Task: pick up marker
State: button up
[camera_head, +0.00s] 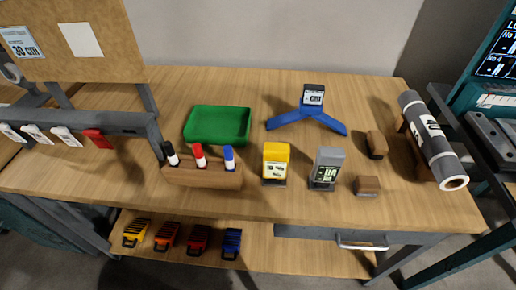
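Three markers stand upright in a wooden holder (203,177) near the front left of the workbench. The left one is a black and white marker (171,154), and it leans slightly. The middle one is a red and white marker (199,157). The right one is a blue and white marker (229,159). Their lower ends are hidden in the holder. My gripper does not show in this view.
Behind the holder lies a green tray (218,142). To its right stand a yellow block (276,163), a grey labelled block (327,168), a blue angled stand (310,113) and a grey roll (432,140). A metal rack (95,123) borders the left.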

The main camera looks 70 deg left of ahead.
aim_at(168, 146)
jog(key=z, duration=0.4)
jog(key=k, duration=0.95)
jog(key=u, duration=1.35)
